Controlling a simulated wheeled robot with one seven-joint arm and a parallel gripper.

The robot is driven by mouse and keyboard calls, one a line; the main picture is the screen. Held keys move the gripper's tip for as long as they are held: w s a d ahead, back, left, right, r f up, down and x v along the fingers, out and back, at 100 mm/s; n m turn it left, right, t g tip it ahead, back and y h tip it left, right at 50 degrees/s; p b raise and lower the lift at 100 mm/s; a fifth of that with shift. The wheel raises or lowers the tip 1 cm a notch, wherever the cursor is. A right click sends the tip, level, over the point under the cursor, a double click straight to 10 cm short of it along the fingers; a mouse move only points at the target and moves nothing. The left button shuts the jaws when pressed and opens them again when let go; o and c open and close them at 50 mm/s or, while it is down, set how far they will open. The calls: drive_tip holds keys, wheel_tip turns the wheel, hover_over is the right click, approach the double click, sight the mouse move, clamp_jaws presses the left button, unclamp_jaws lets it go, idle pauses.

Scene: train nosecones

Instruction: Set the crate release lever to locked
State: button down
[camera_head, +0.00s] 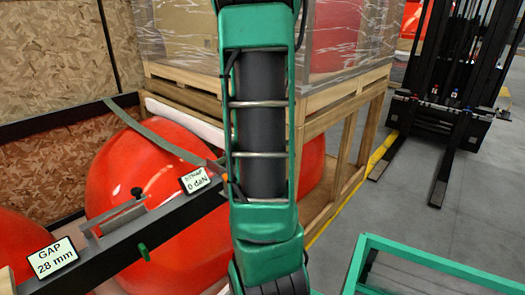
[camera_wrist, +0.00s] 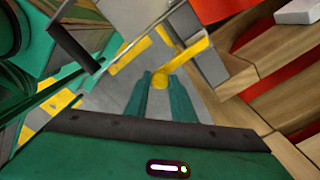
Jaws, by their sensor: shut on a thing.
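The lever (camera_wrist: 192,57) is a yellow bar with a round knob at its lower left end, in the wrist view. It runs up and right to a grey bracket (camera_wrist: 208,66) beside the wooden crate (camera_wrist: 262,100). My gripper (camera_wrist: 160,82) has its green fingers on either side of the knob and is shut on it. No locked or unlocked marking is readable. In the head view my arm fills the middle, and the lever and gripper are not visible. Wooden crate framing (camera_head: 345,110) stands behind my arm there.
A dark beam at left carries the signs "GAP 28 mm" (camera_head: 53,258) and "0 daN" (camera_head: 195,180). Large red nosecones (camera_head: 125,180) lie behind it, with a strap (camera_head: 165,140) over one. A forklift (camera_head: 440,100) stands far right. Grey floor (camera_head: 385,215) shows between crate and forklift.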

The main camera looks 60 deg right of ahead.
drive_tip(key=shift+w+r, duration=0.15)
drive_tip(key=shift+w, duration=0.1)
drive_tip(key=c, duration=1.5)
unclamp_jaws()
drive_tip(key=shift+s, duration=0.1)
wheel_tip(320, 180, up, 11)
drive_tip(key=shift+f, duration=0.2)
